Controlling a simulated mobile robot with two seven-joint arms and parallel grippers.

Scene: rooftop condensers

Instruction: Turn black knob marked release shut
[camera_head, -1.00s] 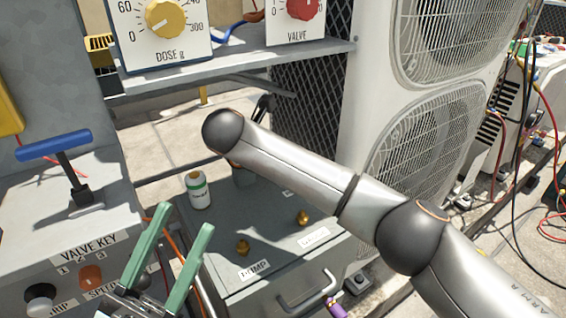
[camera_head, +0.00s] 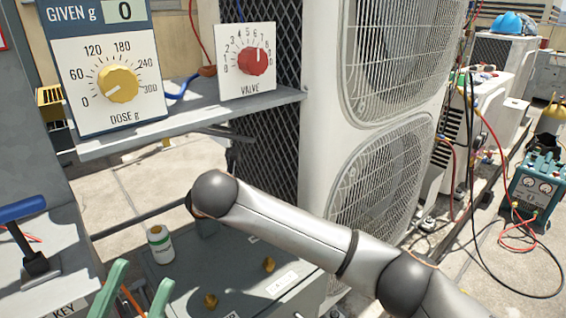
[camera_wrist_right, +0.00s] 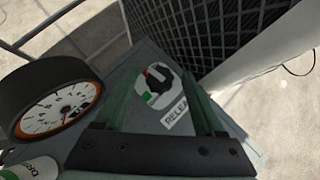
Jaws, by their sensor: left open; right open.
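In the right wrist view, the black release knob (camera_wrist_right: 156,80) sits on a round pale plate with red and green marks. A label reading "RELE…" (camera_wrist_right: 176,113) lies beside it, partly hidden by a finger. My right gripper (camera_wrist_right: 160,82) is open, its green fingers on either side of the knob in the picture; I cannot tell whether they touch it. In the head view my right arm covers the knob and its own gripper. My left gripper (camera_head: 144,274) is open and empty at the bottom left edge, cut off by the frame.
A dial gauge (camera_wrist_right: 60,108) stands left of the knob. In the head view, a white bottle (camera_head: 160,246) and brass knobs (camera_head: 211,300) are on the grey box. A shelf (camera_head: 190,118) above holds the dose panel (camera_head: 118,85) and red valve dial (camera_head: 254,62). Condensers (camera_head: 385,170) stand behind.

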